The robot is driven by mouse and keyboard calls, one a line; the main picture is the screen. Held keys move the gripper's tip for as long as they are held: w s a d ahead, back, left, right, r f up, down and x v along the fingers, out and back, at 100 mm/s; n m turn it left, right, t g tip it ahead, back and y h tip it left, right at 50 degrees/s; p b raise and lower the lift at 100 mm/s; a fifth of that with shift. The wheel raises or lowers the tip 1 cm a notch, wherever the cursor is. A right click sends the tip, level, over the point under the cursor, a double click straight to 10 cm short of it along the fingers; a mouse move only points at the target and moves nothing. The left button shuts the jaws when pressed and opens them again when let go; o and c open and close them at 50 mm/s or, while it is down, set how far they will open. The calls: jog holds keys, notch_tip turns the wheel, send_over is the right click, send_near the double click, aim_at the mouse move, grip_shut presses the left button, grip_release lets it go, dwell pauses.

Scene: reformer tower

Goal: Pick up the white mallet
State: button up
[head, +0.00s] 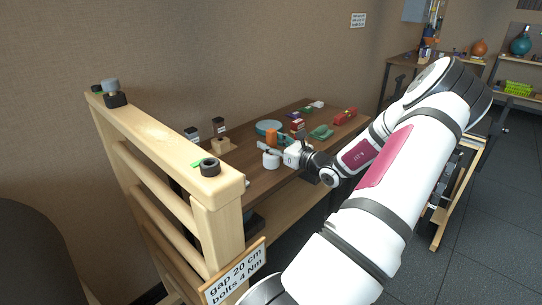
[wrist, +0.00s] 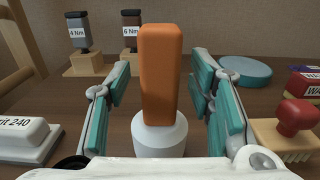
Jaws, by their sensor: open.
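The white mallet stands upright on its white head (wrist: 160,135), with its orange handle (wrist: 161,70) pointing up. In the head view its white head (head: 270,161) and orange handle (head: 271,138) show on the brown table (head: 262,190), just left of my gripper (head: 288,154). In the wrist view my gripper (wrist: 161,78) is open, with one teal-padded finger on each side of the handle. Gaps show between both fingers and the handle. The lower part of the mallet head is partly hidden by the gripper's body.
Two labelled tools, 4 Nm (wrist: 78,35) and 6 Nm (wrist: 131,35), stand in wooden blocks behind. A white grit 240 block (wrist: 30,140) lies left. A red-knobbed wooden block (wrist: 285,135) sits right, a teal disc (wrist: 245,70) behind. A wooden frame (head: 165,140) stands left.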

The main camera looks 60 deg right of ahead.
aim_at(275, 133)
grip_shut()
jog(key=shift+r, duration=0.2)
jog(key=shift+r, duration=0.2)
notch_tip(275, 133, up, 3)
jog(key=shift+r+p, duration=0.1)
jog(key=shift+p, duration=0.75)
jog(key=s+d+r+p, duration=0.1)
jog(key=s+d+p, duration=0.2)
jog(key=s, duration=1.2)
jog(key=shift+s+d, duration=0.25)
jog(key=shift+s, duration=0.1)
